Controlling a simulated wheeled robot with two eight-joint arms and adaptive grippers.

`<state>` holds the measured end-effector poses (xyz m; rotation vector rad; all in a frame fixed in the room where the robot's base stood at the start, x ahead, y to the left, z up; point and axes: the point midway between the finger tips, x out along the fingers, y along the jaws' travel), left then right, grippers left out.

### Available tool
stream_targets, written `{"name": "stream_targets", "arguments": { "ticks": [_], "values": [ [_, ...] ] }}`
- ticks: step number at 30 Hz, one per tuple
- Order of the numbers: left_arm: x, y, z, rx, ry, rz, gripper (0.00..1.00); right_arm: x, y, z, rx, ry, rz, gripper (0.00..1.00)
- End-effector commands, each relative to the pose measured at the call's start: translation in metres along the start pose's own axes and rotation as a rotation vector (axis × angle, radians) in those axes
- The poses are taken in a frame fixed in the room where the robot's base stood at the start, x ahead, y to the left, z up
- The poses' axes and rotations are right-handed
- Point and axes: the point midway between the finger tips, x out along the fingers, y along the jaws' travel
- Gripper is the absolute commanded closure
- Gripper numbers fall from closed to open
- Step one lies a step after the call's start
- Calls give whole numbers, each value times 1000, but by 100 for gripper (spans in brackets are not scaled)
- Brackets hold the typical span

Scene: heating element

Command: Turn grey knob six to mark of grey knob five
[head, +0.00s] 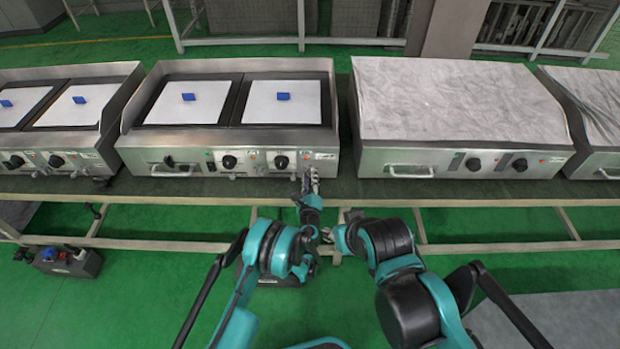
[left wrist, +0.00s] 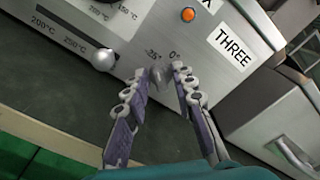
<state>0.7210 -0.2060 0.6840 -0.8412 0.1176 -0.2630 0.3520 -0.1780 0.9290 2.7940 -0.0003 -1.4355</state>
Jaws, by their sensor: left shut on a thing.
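My left gripper (head: 308,180) is at the front panel of the second griddle from the left (head: 190,161), near its right end. In the left wrist view its fingers (left wrist: 160,72) are closed around a small grey knob (left wrist: 159,79), below the marks 25° and 0°. The fingers partly hide that knob. Another grey knob (left wrist: 103,60) sits to its left by a temperature scale with marks such as 200°C and 250°C. No knob numbers are legible. My right gripper (head: 340,235) is below the counter edge, mostly hidden by its arm, and apart from the panel.
An orange light (left wrist: 188,15) and a label reading THREE (left wrist: 232,45) are near the gripped knob. Black knobs (head: 229,162) line the panel.

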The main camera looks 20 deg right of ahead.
Motion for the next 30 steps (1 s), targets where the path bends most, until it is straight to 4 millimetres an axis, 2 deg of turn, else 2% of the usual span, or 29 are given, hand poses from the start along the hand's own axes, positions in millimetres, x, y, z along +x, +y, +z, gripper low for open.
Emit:
{"name": "stream_targets", "arguments": {
  "ticks": [12,29,30],
  "values": [
    [1,0,0,-189,1,-1,100,0,0,0,0,0,0,60],
    [1,0,0,-216,1,-1,100,0,0,0,0,0,0,60],
    [1,0,0,-216,1,-1,67,0,0,0,0,0,0,60]
  ]
}}
